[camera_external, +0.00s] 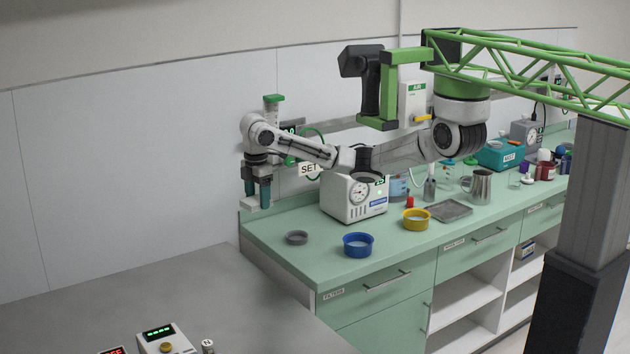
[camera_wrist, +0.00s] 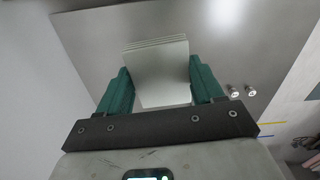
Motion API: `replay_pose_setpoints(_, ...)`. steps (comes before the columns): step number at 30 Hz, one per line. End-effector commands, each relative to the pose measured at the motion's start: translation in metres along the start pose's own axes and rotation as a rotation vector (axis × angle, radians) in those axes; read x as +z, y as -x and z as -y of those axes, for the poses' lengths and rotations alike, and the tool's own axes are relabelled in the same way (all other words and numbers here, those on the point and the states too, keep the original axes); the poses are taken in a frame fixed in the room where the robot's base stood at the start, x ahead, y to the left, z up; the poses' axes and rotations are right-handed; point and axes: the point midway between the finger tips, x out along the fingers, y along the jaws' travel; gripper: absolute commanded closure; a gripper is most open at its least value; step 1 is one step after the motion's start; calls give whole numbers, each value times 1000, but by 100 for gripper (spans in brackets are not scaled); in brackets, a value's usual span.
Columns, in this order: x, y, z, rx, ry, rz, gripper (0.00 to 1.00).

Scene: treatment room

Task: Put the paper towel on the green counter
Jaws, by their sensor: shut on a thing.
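The paper towel is a flat, pale folded stack (camera_wrist: 160,75) held between the two green fingers of my gripper (camera_wrist: 161,88) in the wrist view. In the external view my gripper (camera_external: 258,190) points down near the wall, by the left end of the green counter (camera_external: 300,262). Only a pale strip of the paper towel (camera_external: 256,204) shows at the fingertips there. My gripper is shut on it. In the wrist view a grey surface lies below the towel, apart from it as far as I can tell.
A white gauge box (camera_external: 345,200) and grey tray (camera_external: 449,210) are further back. The grey table (camera_external: 130,300) adjoins the counter. Its front holds small devices (camera_external: 166,340).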

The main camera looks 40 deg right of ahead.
Motion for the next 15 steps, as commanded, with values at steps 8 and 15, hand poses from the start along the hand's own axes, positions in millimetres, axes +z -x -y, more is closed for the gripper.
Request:
replay_pose_setpoints(8,115,-9,-12,3,50,1,61)
replay_pose_setpoints(15,204,-21,6,1,104,1,61)
